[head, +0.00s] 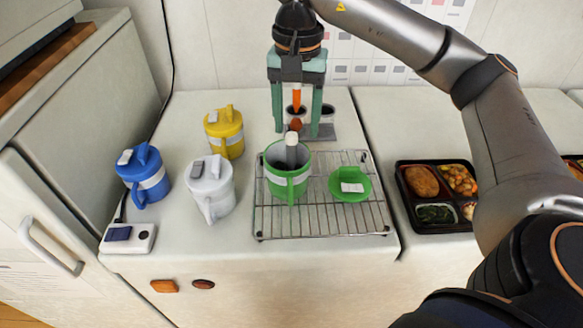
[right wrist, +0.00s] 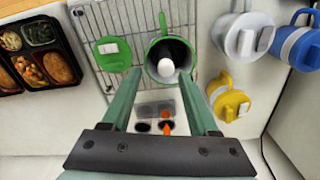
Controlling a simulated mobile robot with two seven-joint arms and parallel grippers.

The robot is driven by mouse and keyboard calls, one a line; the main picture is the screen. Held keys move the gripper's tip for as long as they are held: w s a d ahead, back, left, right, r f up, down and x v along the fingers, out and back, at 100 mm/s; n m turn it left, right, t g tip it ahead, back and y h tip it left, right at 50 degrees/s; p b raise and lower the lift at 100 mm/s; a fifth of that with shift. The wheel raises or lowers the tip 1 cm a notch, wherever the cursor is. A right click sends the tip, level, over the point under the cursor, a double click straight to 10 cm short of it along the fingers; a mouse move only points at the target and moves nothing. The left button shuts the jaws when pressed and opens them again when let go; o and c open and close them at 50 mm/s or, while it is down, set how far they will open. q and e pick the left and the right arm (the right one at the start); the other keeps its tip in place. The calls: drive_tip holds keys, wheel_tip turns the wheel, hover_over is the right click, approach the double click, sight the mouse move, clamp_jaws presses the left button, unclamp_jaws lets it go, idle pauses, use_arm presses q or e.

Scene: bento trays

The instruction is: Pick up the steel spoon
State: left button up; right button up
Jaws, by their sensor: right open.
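My right gripper (head: 297,132) points down, open and empty, behind the green mug (head: 287,177). Its fingertips also show in the right wrist view (right wrist: 161,72), to either side of the mug's near rim. A grey, pale-ended rod (head: 291,148) stands in the mug; its lower end is hidden, so I cannot tell whether it is the steel spoon. An orange utensil (head: 296,101) shows between the fingers, by a grey holder (head: 327,130) with dark openings. I make out no clear spoon bowl of steel. My left gripper is not in view.
The mug stands on a wire rack (head: 322,219), beside a green lid (head: 350,184). Lidded yellow (head: 224,132), white (head: 209,188) and blue (head: 143,177) mugs stand left. A filled bento tray (head: 408,213) lies right.

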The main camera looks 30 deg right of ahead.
sight(292, 133)
drive_tip(key=f, duration=0.5)
drive_tip(key=shift+w+a, duration=0.15)
drive_tip(key=shift+a, duration=0.25)
drive_tip(key=shift+c, duration=0.2)
clamp_jaws()
idle(0.8)
